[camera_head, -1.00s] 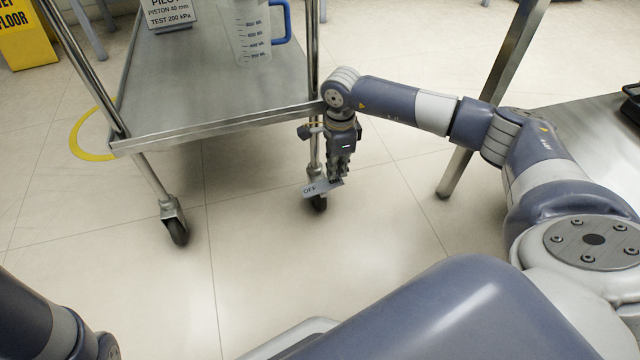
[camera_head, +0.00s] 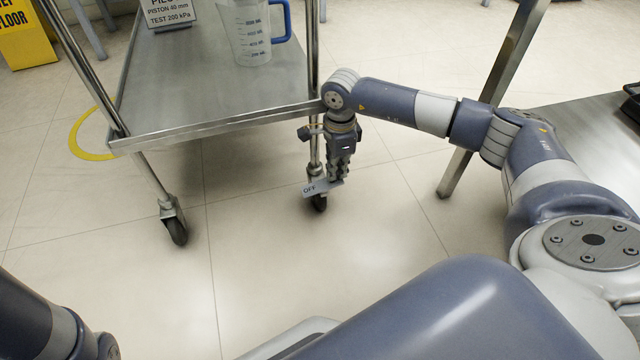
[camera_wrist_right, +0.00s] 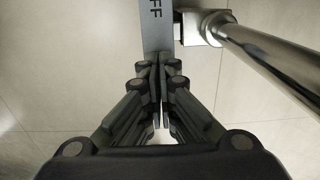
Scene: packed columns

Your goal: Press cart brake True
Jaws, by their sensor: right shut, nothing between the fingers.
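The metal cart (camera_head: 205,130) stands at the upper left in the head view, with black caster wheels under its legs. The brake pedal (camera_head: 315,188), a grey plate marked OFF, sits at the cart's right front caster (camera_head: 319,203). My right gripper (camera_head: 337,178) points down, shut and empty, with its fingertips at the pedal's right part. In the right wrist view, the shut fingers (camera_wrist_right: 162,120) lie at the near end of the pedal plate (camera_wrist_right: 157,30). I cannot tell whether they touch it. Of my left arm only a dark part shows at the lower left; its gripper is out of view.
A measuring jug (camera_head: 252,35) with a blue handle and a small sign (camera_head: 168,12) stand on the cart's shelf. A yellow floor sign (camera_head: 25,35) is at the far left. A table with a metal leg (camera_head: 470,150) is at the right. The floor in front is clear.

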